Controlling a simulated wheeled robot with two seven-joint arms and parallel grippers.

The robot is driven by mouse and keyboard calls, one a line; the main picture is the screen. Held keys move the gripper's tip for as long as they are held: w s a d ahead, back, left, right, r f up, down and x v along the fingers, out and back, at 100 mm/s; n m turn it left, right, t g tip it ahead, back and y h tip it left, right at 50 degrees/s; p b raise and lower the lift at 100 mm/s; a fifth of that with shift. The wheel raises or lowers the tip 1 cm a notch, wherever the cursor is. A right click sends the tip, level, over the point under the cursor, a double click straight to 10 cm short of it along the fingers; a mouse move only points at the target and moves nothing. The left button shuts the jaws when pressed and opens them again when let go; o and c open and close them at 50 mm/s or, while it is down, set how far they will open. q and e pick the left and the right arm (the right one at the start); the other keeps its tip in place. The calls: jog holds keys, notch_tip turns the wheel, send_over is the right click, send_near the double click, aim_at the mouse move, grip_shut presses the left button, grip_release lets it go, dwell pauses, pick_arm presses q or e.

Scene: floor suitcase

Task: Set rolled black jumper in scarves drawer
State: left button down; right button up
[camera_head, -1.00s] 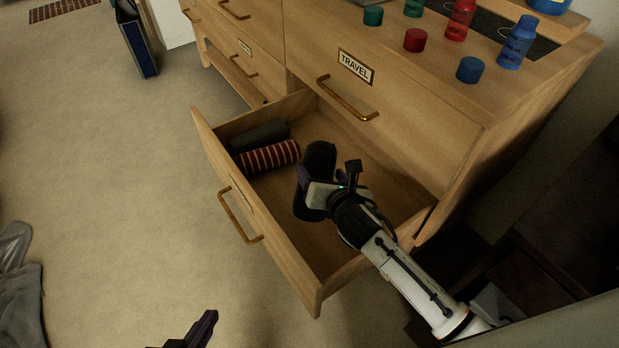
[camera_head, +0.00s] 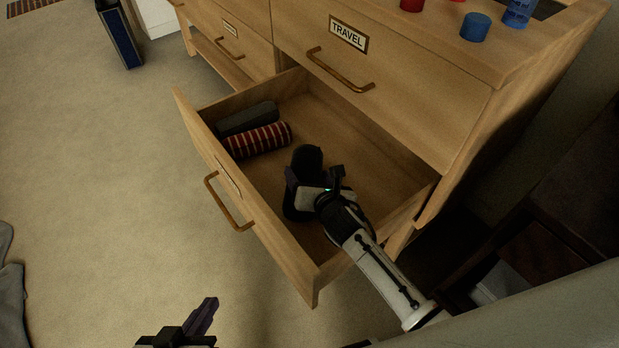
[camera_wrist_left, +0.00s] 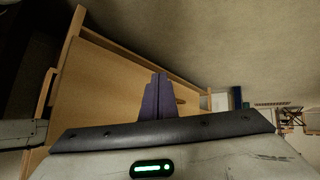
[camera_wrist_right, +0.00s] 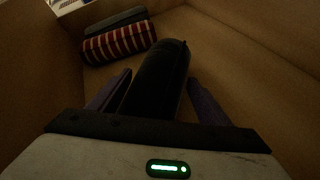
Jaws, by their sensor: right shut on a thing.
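The rolled black jumper (camera_head: 307,158) is between the fingers of my right gripper (camera_head: 303,190), low inside the open drawer (camera_head: 268,232). In the right wrist view the black roll (camera_wrist_right: 160,75) lies lengthwise between the two purple fingers, close to the drawer floor; I cannot tell if it touches it. A striped red roll (camera_head: 258,140) and a dark grey roll (camera_head: 247,118) lie side by side at the drawer's left end. My left gripper (camera_head: 207,312) is outside the drawer at the bottom of the head view; its fingers (camera_wrist_left: 155,97) are together and empty.
The closed drawer labelled TRAVEL (camera_head: 400,95) is above the open one. A blue cap (camera_head: 475,27) and a bottle (camera_head: 518,12) stand on the dresser top. A dark blue box (camera_head: 121,38) stands on the floor at the back left. The drawer's right part is bare.

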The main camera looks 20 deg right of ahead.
aim_at(312, 179)
jog(key=o, duration=1.3)
jog(key=shift+o, duration=0.2)
jog(key=shift+s, duration=0.1)
jog(key=shift+s+r, duration=0.2)
jog(key=shift+s, duration=0.05)
jog(key=p+v, duration=0.2)
jog(key=v, duration=0.1)
jog(key=shift+r, duration=0.1)
pick_arm(q)
jog(key=r+p, duration=0.1)
jog(key=a+r+p, duration=0.1)
jog(key=shift+s+a+r+p, duration=0.15)
jog(key=shift+s+p, duration=0.15)
jog(key=shift+s, duration=0.05)
pick_arm(e)
jog(key=v, duration=0.8)
jog(key=shift+s, duration=0.1)
